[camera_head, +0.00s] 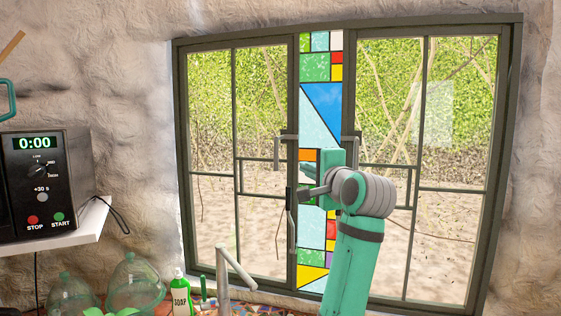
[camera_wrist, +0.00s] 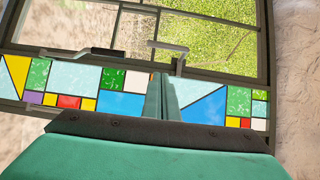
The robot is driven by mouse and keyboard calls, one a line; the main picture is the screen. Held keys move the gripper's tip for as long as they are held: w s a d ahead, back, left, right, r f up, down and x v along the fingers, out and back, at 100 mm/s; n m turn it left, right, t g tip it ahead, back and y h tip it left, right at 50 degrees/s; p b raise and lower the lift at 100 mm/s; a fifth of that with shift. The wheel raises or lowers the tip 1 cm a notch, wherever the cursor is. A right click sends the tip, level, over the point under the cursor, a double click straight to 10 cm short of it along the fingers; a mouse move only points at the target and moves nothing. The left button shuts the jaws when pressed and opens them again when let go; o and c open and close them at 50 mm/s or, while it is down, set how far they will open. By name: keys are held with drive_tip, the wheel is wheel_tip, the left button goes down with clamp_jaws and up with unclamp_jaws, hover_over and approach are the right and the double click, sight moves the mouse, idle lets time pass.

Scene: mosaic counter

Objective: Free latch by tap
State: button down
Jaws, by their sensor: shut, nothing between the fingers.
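A grey-framed window (camera_head: 180,120) has two casements with a stained-glass strip (camera_head: 322,105) between them. On the left casement's inner edge are an upper latch handle (camera_head: 289,137) and a lower one (camera_head: 291,200). The wrist view shows this side turned, with the lower handle (camera_wrist: 88,52) at left and the upper handle (camera_wrist: 170,48) near my fingertips. Another handle (camera_head: 352,138) is on the right casement. My gripper (camera_wrist: 160,76) is shut and empty before the stained glass; contact cannot be told. A grey tap (camera_head: 222,275) stands below the left casement.
A green soap bottle (camera_head: 180,295) and clear glass jars (camera_head: 135,285) stand left of the tap. A black appliance (camera_head: 40,185) sits on a white shelf (camera_head: 85,225) at left. Rough plaster wall surrounds the window.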

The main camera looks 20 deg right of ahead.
drive_tip(key=w+a, duration=0.2)
drive_tip(key=w, duration=0.9)
drive_tip(key=shift+w, duration=0.4)
drive_tip(key=shift+a+f, duration=0.15)
drive_tip(key=shift+a, duration=0.1)
